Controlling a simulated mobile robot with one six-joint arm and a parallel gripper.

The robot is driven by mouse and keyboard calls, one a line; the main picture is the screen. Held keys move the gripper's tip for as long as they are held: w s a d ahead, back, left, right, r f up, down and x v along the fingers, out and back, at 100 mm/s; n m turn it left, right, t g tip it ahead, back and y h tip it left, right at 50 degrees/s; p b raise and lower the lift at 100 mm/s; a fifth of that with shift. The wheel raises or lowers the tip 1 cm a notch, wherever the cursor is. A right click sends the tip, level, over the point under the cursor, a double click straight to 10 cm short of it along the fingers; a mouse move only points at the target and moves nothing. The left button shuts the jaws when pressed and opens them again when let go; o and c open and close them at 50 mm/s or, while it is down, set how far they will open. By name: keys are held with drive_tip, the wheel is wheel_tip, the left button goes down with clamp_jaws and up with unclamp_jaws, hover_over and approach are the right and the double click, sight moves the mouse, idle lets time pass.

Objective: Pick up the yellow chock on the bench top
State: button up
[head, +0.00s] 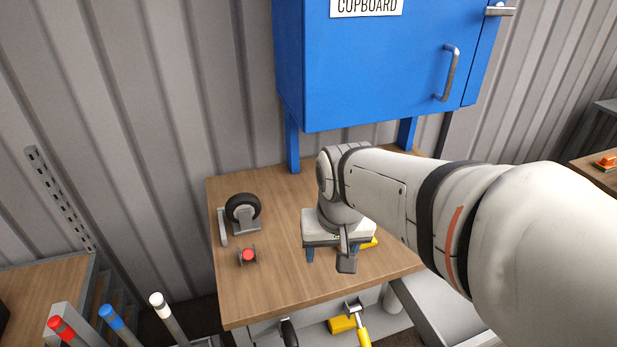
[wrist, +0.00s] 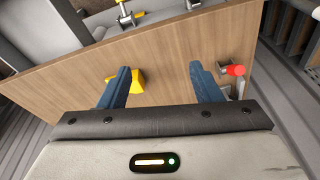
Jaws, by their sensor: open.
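The yellow chock (head: 371,242) is on the wooden bench top (head: 265,295), mostly hidden behind my gripper in the head view. In the wrist view, the chock (wrist: 138,80) shows just inside the left finger, which hides part of it. My gripper (head: 330,254) points down over the bench top. Its two blue fingers are apart, with bare wood in most of the gap between them (wrist: 160,68). The chock is off-centre toward the left finger. I cannot tell how high the fingertips are above the wood.
A caster wheel (head: 243,208) and a red-ended part (head: 248,255) stand on the bench's left side. A blue cupboard (head: 375,65) is above the back. The front-left bench top is clear.

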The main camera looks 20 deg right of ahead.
drive_tip(key=shift+o, duration=1.2)
drive_tip(key=w+d+f+m+g, duration=0.1)
drive_tip(key=w+d+f+m, duration=0.2)
drive_tip(key=w+d+m, duration=0.2)
drive_tip(key=w+m, duration=0.2)
drive_tip(key=w, duration=0.2)
drive_tip(key=shift+f+b, duration=0.3)
drive_tip(key=shift+b, duration=0.05)
drive_tip(key=w+d+f+m, duration=0.3)
drive_tip(key=d+m, duration=0.1)
drive_tip(key=w+d+f+m+g, duration=0.1)
drive_tip(key=w+d+f+m, duration=0.2)
drive_tip(key=w+m, duration=0.1)
drive_tip(key=shift+d+f+b, duration=0.3)
drive_tip(key=shift+d+f, duration=0.1)
drive_tip(key=shift+m, duration=0.3)
drive_tip(key=f, duration=0.7)
drive_tip(key=shift+w+d, duration=0.2)
drive_tip(key=shift+w, duration=0.2)
drive_tip(key=shift+f, duration=0.65)
drive_tip(key=shift+c, duration=0.3)
drive_tip(key=c, duration=1.2)
